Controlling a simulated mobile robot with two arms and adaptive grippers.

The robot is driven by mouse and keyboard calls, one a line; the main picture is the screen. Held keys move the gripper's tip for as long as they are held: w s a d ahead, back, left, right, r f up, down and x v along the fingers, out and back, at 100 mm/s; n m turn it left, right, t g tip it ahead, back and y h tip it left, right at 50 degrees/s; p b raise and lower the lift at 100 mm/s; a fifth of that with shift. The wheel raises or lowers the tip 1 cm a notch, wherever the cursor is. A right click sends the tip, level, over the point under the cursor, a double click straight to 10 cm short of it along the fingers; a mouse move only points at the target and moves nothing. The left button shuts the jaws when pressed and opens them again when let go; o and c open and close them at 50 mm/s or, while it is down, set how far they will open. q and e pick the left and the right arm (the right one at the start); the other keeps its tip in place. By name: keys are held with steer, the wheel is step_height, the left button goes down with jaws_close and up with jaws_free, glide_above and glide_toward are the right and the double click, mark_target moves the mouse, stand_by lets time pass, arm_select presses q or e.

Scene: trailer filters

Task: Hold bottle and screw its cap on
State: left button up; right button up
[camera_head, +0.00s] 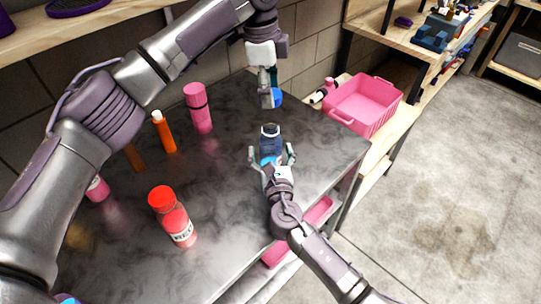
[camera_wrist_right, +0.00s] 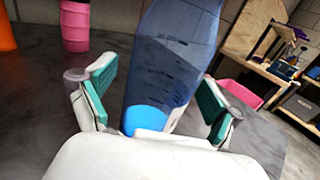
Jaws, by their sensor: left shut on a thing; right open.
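The dark blue see-through bottle (camera_head: 269,143) stands upright on the dark marbled tabletop, its open neck facing up. It fills the middle of the right wrist view (camera_wrist_right: 172,62), where its lower part is bright blue. My right gripper (camera_head: 271,157) is open, with one green-padded finger on each side of the bottle; gaps show between pads and bottle in the right wrist view (camera_wrist_right: 160,100). My left gripper (camera_head: 268,82) is shut on the blue cap (camera_head: 276,98) and holds it above the bottle's neck, apart from it.
A pink bottle (camera_head: 198,108), an orange bottle (camera_head: 164,133) and a red-capped bottle (camera_head: 175,217) stand on the table (camera_head: 225,265) to the left. A pink crate (camera_head: 364,104) sits beyond the table's right edge. The concrete floor at right is clear.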

mark_target(271, 124)
jaws_close()
arm_select(q)
steer(key=shift+f, duration=2.5)
steer(key=shift+f, duration=0.85)
steer(key=shift+f, duration=0.6)
